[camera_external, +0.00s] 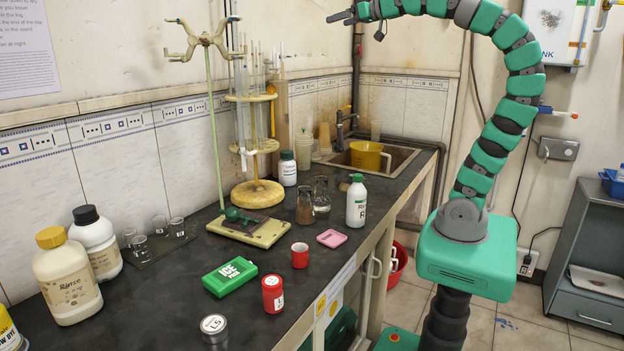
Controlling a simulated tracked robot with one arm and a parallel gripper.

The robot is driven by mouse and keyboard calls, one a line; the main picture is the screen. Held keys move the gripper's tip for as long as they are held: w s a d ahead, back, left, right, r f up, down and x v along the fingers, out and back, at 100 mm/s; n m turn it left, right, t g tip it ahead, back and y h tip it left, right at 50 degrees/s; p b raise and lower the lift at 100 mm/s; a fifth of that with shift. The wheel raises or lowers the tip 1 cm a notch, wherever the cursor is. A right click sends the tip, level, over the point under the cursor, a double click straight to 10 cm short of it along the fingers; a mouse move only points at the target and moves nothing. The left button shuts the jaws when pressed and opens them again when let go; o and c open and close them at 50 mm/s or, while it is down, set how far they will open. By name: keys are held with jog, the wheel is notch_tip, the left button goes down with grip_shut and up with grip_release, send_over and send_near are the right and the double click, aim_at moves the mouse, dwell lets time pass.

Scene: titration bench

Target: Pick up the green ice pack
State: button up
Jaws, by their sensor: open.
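The green ice pack (229,276) lies flat on the dark bench top, with white lettering on its upper face. It is near the front half of the bench, left of the small red cups. My gripper (336,17) is raised high at the top of the picture, above the sink end of the bench and well away from the ice pack. Its jaws are open and nothing shows between them.
Close to the ice pack stand a red cup (299,255), a red labelled can (272,294) and a grey weight (214,328). Large bottles (68,276) are at left.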

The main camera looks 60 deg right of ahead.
dwell(0.3)
jog(key=w+a+f+n+g+y+b, duration=0.2)
jog(key=w+a+f, duration=0.15)
jog(key=f, duration=0.35)
jog(key=w+a+f+n+g+y+b, duration=0.1)
jog(key=w+a+f+n+y+b, duration=0.2)
jog(key=f, duration=0.4)
jog(key=n+g+y+b, duration=0.7)
jog(key=n+g+b, duration=0.5)
jog(key=n+b, duration=0.1)
send_near(233, 270)
jog(key=b+x, duration=0.1)
jog(key=x, duration=0.2)
jog(key=shift+w+f, duration=0.1)
jog(key=shift+w, duration=0.05)
jog(key=shift+b+x, duration=0.75)
jog(key=shift+x, duration=2.3)
jog(key=shift+c, duration=0.3)
